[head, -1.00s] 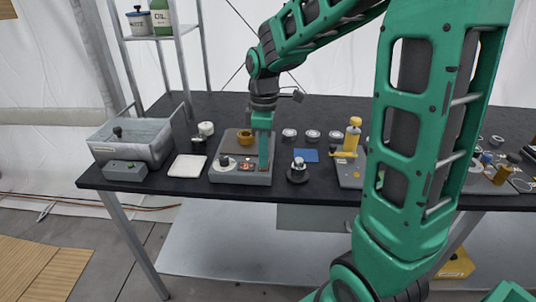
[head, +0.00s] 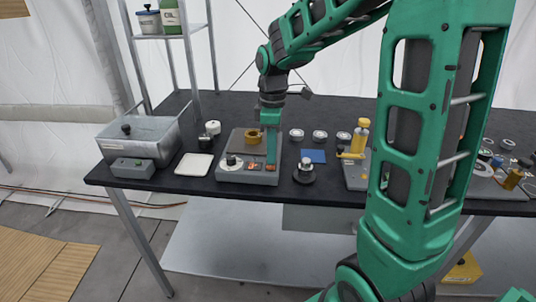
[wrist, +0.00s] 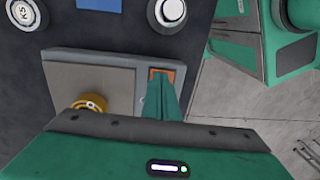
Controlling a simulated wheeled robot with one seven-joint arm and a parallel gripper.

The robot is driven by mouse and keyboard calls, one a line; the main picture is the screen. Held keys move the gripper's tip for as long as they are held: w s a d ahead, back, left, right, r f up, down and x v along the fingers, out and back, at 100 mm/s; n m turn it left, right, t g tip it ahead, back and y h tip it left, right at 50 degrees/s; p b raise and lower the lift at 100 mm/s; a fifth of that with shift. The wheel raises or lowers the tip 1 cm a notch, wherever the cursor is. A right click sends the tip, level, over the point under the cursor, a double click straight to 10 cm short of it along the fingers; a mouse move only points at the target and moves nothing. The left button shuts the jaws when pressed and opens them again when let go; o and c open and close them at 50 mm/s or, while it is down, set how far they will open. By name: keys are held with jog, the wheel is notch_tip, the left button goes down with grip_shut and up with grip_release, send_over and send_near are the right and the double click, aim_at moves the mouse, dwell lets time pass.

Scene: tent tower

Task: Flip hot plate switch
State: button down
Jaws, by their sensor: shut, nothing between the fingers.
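The hot plate (head: 222,176) is a grey box with a flat plate on top, standing at the table's front edge. A white dial (head: 232,162) and a small red-orange panel (head: 254,166) are on its front. A brass-coloured cup (head: 254,137) sits on the plate and also shows in the wrist view (wrist: 92,103). My gripper (head: 271,163) is shut and empty, pointing down at the right part of the hot plate's front. In the wrist view, an orange switch (wrist: 165,73) shows at the fingertips, partly hidden by them. I cannot tell whether they touch it.
A white tray (head: 194,164) and a metal basin (head: 138,137) stand to the left. A dark round-based device (head: 304,174) stands close on the right. A blue pad (head: 313,156) and white-topped discs (head: 320,136) lie behind it. My arm hides part of the right side.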

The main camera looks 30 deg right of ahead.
jog(key=shift+r, duration=0.1)
notch_tip(320, 180, up, 14)
jog(key=w, duration=0.1)
jog(key=shift+w+d+f, duration=0.2)
jog(key=shift+w+d, duration=0.1)
jog(key=shift+d, duration=0.15)
jog(key=shift+s+a+r+g, duration=0.15)
jog(key=shift+s+a+g, duration=0.15)
jog(key=shift+s+a, duration=0.3)
jog(key=shift+s+d, duration=0.1)
jog(key=f, duration=0.4)
jog(key=s+f, duration=0.1)
jog(key=f, duration=0.4)
jog(key=a+f, duration=0.1)
jog(key=f, duration=0.4)
jog(key=shift+s, duration=0.2)
